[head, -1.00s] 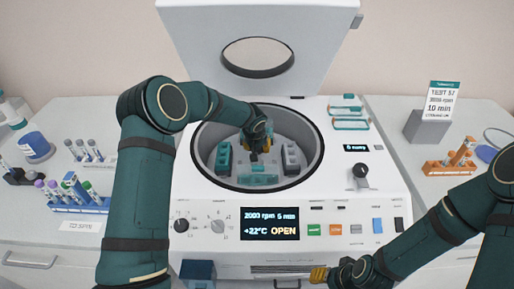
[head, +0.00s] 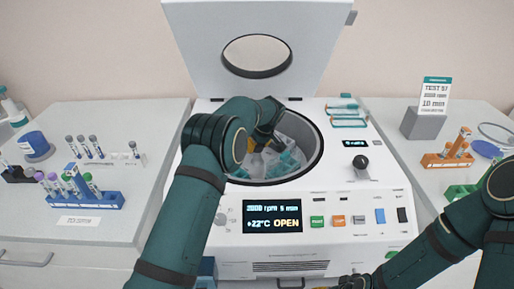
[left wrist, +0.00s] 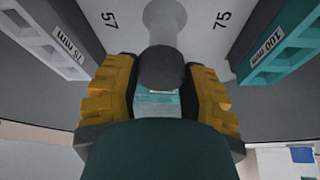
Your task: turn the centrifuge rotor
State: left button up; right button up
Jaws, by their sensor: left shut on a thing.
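The centrifuge rotor sits in the round bowl (head: 316,160) of the open centrifuge, with teal and grey buckets on it. In the left wrist view its pale face carries printed numbers (left wrist: 222,19). A grey bucket (left wrist: 45,42) labelled 75 mm is at left and a teal bucket (left wrist: 275,45) labelled 100 mm at right. My left gripper (left wrist: 160,100) has its yellow fingers on both sides of the dark rotor knob (left wrist: 165,68) and is shut on it. In the head view my left arm hides much of the rotor. My right gripper (head: 322,287) barely shows at the bottom edge.
The lid (head: 310,40) stands open behind the bowl. The front panel's display (head: 272,219) reads OPEN. Tube racks stand on the left bench (head: 95,199) and the right bench (head: 448,160). A small black-knobbed lever (head: 361,162) is right of the bowl.

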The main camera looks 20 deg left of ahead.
pick_arm(q)
jog(key=n+g+p, duration=0.1)
jog(key=n, duration=0.2)
jog(key=shift+n+y, duration=0.3)
jog(key=shift+y, duration=0.1)
jog(key=n+g+p, duration=0.2)
jog(key=n, duration=0.2)
jog(key=shift+s, duration=0.1)
jog(key=shift+f+n, duration=0.1)
jog(key=shift+n, duration=0.4)
jog(key=shift+a, duration=0.1)
jog(key=o, duration=1.3)
